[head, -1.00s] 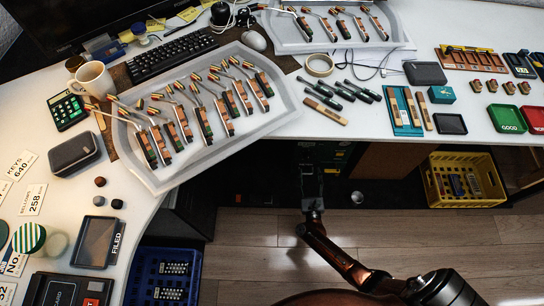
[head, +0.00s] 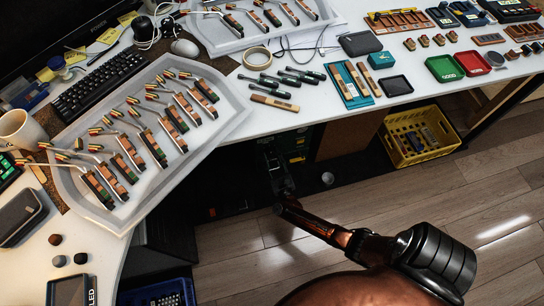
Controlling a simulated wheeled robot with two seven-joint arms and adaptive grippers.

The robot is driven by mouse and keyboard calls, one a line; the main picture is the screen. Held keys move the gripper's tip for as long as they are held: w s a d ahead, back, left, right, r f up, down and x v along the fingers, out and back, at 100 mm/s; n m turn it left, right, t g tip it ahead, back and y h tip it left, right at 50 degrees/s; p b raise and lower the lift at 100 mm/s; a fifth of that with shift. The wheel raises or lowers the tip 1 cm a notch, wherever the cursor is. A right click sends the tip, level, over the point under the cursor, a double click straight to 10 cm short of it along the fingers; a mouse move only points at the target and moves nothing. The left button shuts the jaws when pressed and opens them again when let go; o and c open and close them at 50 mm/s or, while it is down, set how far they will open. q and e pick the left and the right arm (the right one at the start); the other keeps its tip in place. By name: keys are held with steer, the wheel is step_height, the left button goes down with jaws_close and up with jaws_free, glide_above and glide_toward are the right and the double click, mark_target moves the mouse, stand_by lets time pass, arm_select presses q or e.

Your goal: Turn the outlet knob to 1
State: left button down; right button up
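I cannot make out an outlet knob or a number 1 on one. The space under the desk is very dark, with a dark unit with greenish parts (head: 293,143) in it. A small round grey thing (head: 327,178) shows low down there; I cannot tell what it is. My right gripper (head: 283,184) is at the end of the arm from the lower right, in front of that dark space and left of the round thing. It is small and dark, and its fingers cannot be told apart. My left gripper is not in view.
A white desk (head: 225,140) curves across the view, with a tray of piano hammer parts (head: 70,185), a keyboard (head: 110,85), and small tools and trays. A yellow crate (head: 385,140) stands under it at right, a blue crate (head: 130,297) at lower left. The wooden floor (head: 500,175) is open at right.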

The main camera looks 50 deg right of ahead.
steer(key=c, duration=0.8)
steer(key=shift+o, duration=0.2)
